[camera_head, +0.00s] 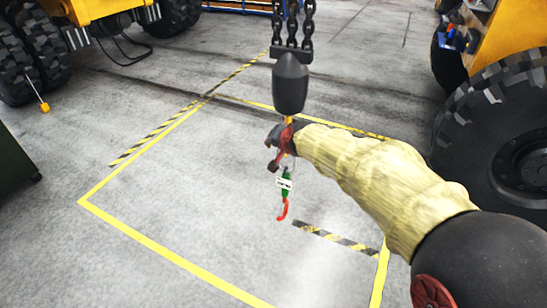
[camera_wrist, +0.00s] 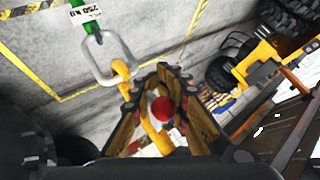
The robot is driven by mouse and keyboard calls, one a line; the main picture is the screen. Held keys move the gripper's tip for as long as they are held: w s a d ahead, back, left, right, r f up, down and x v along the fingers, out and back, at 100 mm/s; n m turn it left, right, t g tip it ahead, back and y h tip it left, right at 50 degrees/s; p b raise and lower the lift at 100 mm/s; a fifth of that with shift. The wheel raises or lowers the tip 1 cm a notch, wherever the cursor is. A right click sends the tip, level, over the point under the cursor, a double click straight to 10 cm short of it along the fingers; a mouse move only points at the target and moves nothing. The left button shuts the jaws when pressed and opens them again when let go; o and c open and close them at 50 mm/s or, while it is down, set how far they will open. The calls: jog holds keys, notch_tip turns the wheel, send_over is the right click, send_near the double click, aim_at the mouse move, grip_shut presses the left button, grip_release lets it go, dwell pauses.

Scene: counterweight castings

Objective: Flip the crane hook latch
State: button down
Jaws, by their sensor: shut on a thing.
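The black hook block (camera_head: 290,82) hangs on chains in the head view. A bit of the yellow crane hook (camera_head: 288,120) shows under it, the rest hidden by my gripper (camera_head: 279,150). In the wrist view, the yellow hook (camera_wrist: 122,70) passes through a grey shackle (camera_wrist: 101,58). A red knob (camera_wrist: 162,109), apparently on the hook latch, lies between the fingers of my gripper (camera_wrist: 163,95), which are closed in on it. Whether the latch is open or closed cannot be told.
A green sling with a white tag (camera_head: 284,183) and a red lower hook (camera_head: 283,211) hangs below my gripper. Yellow floor lines (camera_head: 150,240) surround clear concrete. Large vehicle tires (camera_head: 505,140) stand at right, others at left.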

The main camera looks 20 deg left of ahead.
jog(key=r+g+p, duration=0.1)
jog(key=p, duration=0.1)
jog(key=r+m+g+p, duration=0.1)
jog(key=g+p, duration=0.1)
jog(key=r+g+p, duration=0.2)
jog(key=p, duration=0.1)
jog(key=shift+s+a+m, duration=0.15)
jog(key=shift+s+m, duration=0.1)
jog(key=shift+m, duration=0.15)
dwell(0.6)
jog(key=c, duration=2.2)
grip_release()
jog(key=shift+o, duration=1.4)
jog(key=shift+s+f, duration=0.15)
jog(key=shift+s, duration=0.05)
jog(key=shift+o, duration=0.5)
jog(key=shift+f+g, duration=0.15)
jog(key=shift+g, duration=0.15)
